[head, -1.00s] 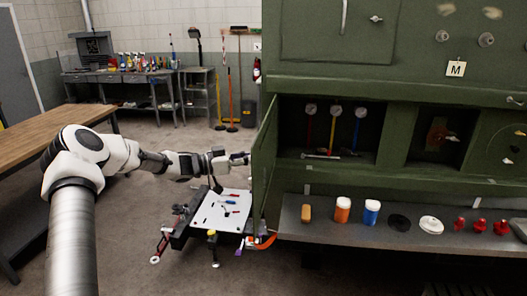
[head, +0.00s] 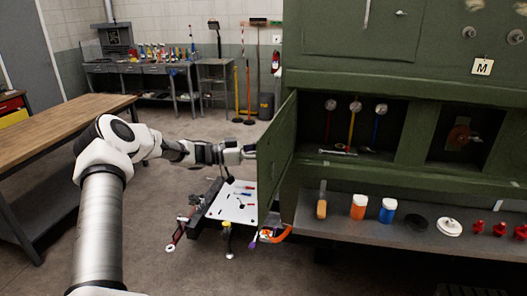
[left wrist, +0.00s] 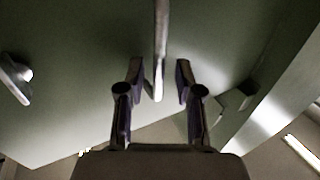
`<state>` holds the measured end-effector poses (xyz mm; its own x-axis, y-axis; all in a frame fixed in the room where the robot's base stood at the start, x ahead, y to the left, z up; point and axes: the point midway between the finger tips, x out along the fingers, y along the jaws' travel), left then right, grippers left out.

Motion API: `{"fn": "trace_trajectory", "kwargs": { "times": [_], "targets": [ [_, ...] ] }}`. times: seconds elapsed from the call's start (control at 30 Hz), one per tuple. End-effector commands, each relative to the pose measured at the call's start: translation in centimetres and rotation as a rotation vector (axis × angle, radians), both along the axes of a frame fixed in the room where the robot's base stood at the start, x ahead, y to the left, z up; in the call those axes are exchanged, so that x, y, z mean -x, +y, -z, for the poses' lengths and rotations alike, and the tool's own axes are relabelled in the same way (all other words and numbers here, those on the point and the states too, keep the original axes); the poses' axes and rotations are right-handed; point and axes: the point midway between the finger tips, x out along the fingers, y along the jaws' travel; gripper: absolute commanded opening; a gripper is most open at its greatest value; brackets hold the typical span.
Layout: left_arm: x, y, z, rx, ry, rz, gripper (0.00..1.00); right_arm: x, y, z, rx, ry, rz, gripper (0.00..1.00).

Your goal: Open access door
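The green access door (head: 279,160) stands swung out at the left side of the cabinet's lower opening, which holds gauges on coloured stems (head: 352,120). My left gripper (head: 250,152) is at the door's outer left edge in the head view, its tips partly hidden there. In the left wrist view my left gripper (left wrist: 158,78) has its fingers apart. A light bar-shaped handle (left wrist: 160,45) on the green panel (left wrist: 85,75) reaches between the fingers, with gaps on both sides. My right gripper is in neither view.
A shelf below the opening holds an orange jar (head: 358,207), a blue jar (head: 387,211) and several red knobs. A low cart with a white tool board (head: 232,203) stands below my left arm. A wooden bench (head: 60,132) is at left; open floor lies between.

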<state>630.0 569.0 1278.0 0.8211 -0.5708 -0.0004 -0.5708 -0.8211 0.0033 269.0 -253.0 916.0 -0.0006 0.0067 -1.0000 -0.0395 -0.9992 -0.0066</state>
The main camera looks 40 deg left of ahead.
Motion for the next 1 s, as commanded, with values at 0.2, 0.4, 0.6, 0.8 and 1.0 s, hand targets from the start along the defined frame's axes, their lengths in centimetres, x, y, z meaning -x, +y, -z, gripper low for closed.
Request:
{"fn": "trace_trajectory", "kwargs": {
  "times": [0.2,0.4,0.6,0.8,1.0],
  "targets": [
    [1.3,1.1,-0.2,0.005,-0.005,-0.003,0.35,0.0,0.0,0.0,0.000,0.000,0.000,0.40],
    [4.6,3.4,-0.2,0.004,-0.008,-0.004,0.35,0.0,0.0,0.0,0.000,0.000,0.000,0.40],
    [6.0,4.3,0.0,0.002,-0.002,-0.002,0.35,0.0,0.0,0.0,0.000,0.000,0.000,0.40],
    [6.1,4.4,0.1,0.000,0.001,0.000,0.35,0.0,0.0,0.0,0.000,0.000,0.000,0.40],
    [6.1,4.4,0.1,0.000,0.001,0.000,0.35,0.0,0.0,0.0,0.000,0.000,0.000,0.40]
  ]
}}
